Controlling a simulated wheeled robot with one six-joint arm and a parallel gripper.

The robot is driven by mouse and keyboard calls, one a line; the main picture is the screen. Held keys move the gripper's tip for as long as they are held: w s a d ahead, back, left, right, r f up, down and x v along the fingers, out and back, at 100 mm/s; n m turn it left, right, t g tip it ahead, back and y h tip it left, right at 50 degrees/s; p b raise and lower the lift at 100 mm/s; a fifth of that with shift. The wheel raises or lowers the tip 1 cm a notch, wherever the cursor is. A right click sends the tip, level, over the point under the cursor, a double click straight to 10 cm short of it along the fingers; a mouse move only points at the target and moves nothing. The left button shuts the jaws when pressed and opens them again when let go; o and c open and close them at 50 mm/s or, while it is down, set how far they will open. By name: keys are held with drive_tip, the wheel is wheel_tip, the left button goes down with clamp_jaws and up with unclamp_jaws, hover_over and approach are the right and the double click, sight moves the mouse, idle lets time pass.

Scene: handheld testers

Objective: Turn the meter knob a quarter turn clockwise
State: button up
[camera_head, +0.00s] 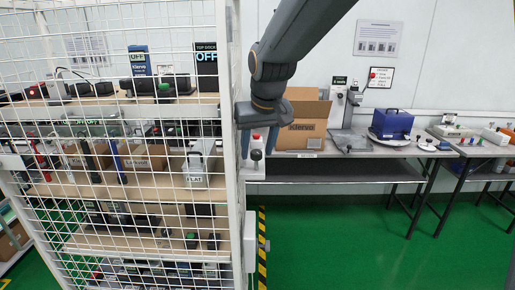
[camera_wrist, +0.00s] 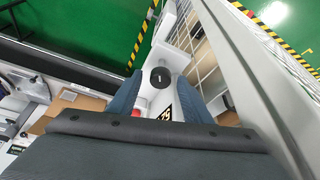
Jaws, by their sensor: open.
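The meter (camera_head: 254,171) is a white upright box at the end of the grey bench, beside the wire cage. Its round black knob (camera_head: 255,155) faces the robot. In the wrist view the knob (camera_wrist: 160,77) shows a short, pale, nearly upright mark on the white meter face (camera_wrist: 157,99). My gripper (camera_head: 259,150) hangs from above in front of the meter, with its fingers pointing down. In the wrist view its blue-grey fingers (camera_wrist: 159,83) are apart, one on each side of the knob, with visible gaps. Contact with the knob is not seen.
A wire-mesh cage (camera_head: 229,60) with loaded shelves stands close on the left. A cardboard box (camera_head: 306,108) stands on the bench (camera_head: 400,151) behind and right of my gripper. A blue device (camera_head: 391,121) sits further right. The green floor (camera_head: 345,235) in front is clear.

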drive_tip(key=b+v, duration=0.1)
drive_tip(key=v, duration=0.6)
drive_tip(key=shift+s+r, duration=0.2)
drive_tip(key=shift+r, duration=0.2)
drive_tip(key=shift+d, duration=0.1)
